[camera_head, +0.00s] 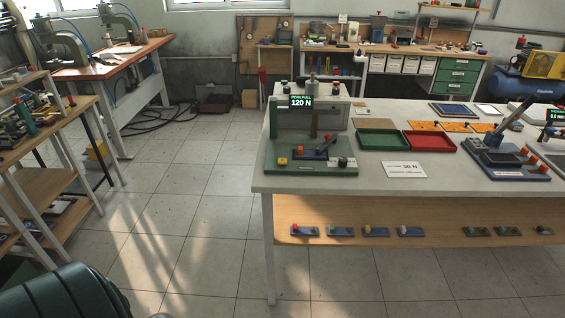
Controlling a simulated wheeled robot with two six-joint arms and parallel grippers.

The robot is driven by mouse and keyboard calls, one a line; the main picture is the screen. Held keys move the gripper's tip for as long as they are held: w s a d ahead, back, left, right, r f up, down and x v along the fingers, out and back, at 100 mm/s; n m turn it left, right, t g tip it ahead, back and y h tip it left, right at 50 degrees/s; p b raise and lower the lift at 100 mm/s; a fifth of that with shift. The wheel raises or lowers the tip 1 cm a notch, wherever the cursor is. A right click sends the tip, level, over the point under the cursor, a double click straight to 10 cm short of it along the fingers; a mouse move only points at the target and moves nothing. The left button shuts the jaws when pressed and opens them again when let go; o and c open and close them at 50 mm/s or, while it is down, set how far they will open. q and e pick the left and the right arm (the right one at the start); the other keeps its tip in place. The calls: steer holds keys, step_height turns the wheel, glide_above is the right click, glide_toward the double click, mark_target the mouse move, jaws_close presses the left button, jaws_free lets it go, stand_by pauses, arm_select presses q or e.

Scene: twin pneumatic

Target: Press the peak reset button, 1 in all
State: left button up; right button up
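A green test device (312,169) stands at the left end of the grey-white table. Its display (301,102) reads "PEAK PULL" and 120 N. A yellow button (282,162) sits at the left of its base and a black knob or button (342,162) at the right. A dark clamp-like part with a lever (322,148) lies between them. The labels are too small to read, so I cannot tell which one is the peak reset button. Neither of my grippers is in view.
Green (383,150) and red (430,150) trays and a card reading 50 N (404,175) lie right of the device. A blue-based lever device (507,174) stands at the table's right. A lower shelf (420,254) holds several small button units. Open floor lies left.

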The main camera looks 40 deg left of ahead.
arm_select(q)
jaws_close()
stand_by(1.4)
